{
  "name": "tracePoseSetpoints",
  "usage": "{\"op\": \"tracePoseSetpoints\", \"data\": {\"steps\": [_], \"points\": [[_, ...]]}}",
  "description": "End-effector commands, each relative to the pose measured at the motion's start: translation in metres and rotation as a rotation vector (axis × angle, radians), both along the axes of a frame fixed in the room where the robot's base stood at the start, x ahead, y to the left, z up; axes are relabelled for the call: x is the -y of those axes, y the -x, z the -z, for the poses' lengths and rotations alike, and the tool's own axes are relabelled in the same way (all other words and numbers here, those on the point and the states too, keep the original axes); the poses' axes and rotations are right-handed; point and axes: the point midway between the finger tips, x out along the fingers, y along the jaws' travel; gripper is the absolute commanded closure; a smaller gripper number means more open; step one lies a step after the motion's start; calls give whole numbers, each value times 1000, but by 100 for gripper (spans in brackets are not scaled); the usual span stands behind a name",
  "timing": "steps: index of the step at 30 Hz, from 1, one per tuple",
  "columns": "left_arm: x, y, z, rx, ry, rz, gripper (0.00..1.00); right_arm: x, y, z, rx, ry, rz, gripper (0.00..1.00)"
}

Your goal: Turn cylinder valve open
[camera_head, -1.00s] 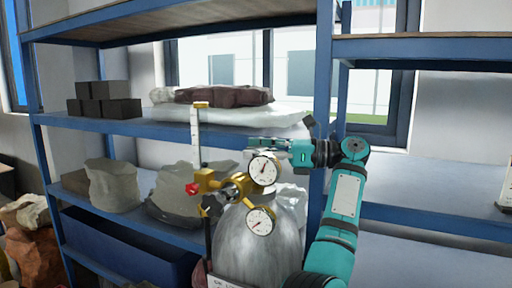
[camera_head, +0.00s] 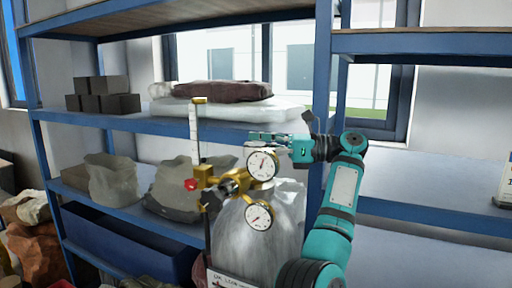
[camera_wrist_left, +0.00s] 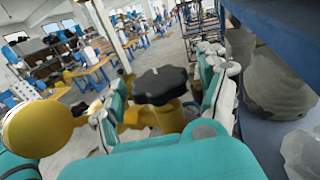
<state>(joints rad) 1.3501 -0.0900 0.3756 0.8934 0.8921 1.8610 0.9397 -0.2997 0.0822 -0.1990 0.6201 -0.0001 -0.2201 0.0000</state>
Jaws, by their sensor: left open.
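The grey gas cylinder (camera_head: 235,240) stands upright in front of the shelf in the head view. A brass regulator (camera_head: 232,185) with two round white gauges (camera_head: 262,165) and a red knob (camera_head: 191,185) is fitted at its top. The black lobed valve handwheel (camera_wrist_left: 160,85) shows in the middle of the left wrist view; in the head view I cannot make it out behind the gauge and gripper. My left gripper (camera_head: 268,138) is open just behind the upper gauge. In the wrist view its teal fingers (camera_wrist_left: 160,100) stand on either side of the handwheel; contact is unclear. My right gripper is not in view.
A blue shelf (camera_head: 150,124) behind the cylinder holds dark blocks (camera_head: 103,94), sacks (camera_head: 222,104) and a blue bin (camera_head: 130,245). A blue upright post (camera_head: 322,70) stands close behind my left arm. The right-hand shelf (camera_head: 430,190) is mostly bare.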

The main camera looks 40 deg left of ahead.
Motion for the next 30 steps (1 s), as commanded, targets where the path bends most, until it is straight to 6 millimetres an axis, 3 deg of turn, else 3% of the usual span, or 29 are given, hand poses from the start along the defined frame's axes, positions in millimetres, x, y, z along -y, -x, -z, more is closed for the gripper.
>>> {"op": "tracePoseSetpoints", "data": {"steps": [7, 19, 30], "points": [[0, 0, -15, 2, -2, 0, 24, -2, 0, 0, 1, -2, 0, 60], [0, -1, -87, 0, -1, 1, 24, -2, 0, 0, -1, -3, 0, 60], [1, -1, -100, -1, 1, 0, 24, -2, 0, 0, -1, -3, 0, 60]]}}
